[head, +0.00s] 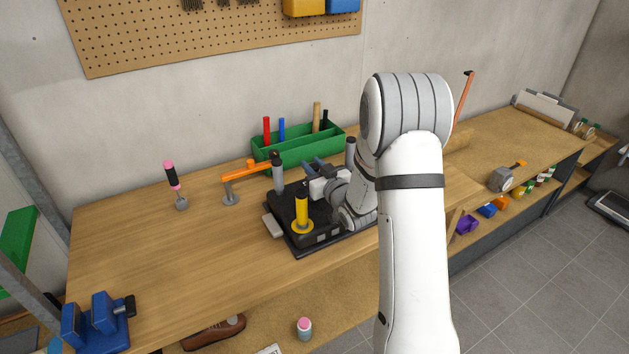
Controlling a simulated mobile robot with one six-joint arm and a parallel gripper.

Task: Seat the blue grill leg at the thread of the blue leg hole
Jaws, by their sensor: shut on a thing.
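A black grill body (320,236) lies on the workbench with posts standing up from it. A yellow post (301,207) in a yellow ring stands at its front left. A grey post with a black top (278,172) stands at the back left. Another grey post (350,152) stands at the back right. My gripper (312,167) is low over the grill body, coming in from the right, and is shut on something. Dark blue parts show at its tip; I cannot tell whether they are fingers or the blue grill leg. The blue leg hole is not visible; my arm covers the grill's right side.
A green tool box (300,152) stands close behind the grill. An orange-armed stand (232,190) and a pink-handled tool (173,178) are to the left. A blue vise (97,325) is at the front left. The left bench top between them is clear.

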